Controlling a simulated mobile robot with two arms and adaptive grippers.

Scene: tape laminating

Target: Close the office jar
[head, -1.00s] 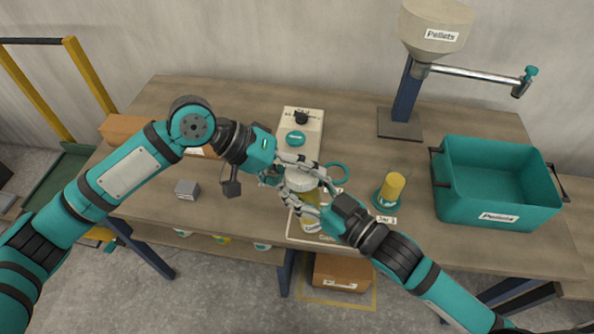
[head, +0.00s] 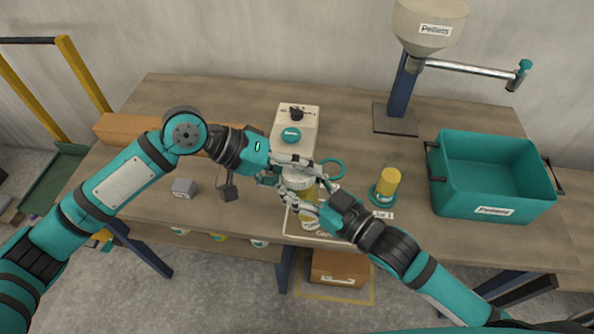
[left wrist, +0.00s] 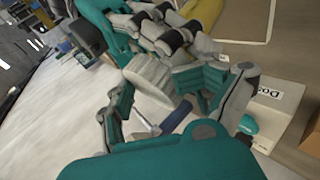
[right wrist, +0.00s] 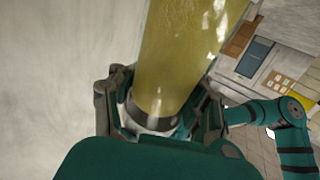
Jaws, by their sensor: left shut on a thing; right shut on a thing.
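My right gripper (head: 310,200) is shut around the jar's body below the lid. The yellow body fills the right wrist view (right wrist: 188,55), with a pale band between the fingers.
A white box with a dark knob and a teal button (head: 291,134) stands behind the jar. A yellow cylinder (head: 389,181) on a teal base stands to the right, then a teal Pellets bin (head: 492,212). A grey block (head: 183,187) lies left. A pellet hopper (head: 428,25) stands at the back.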

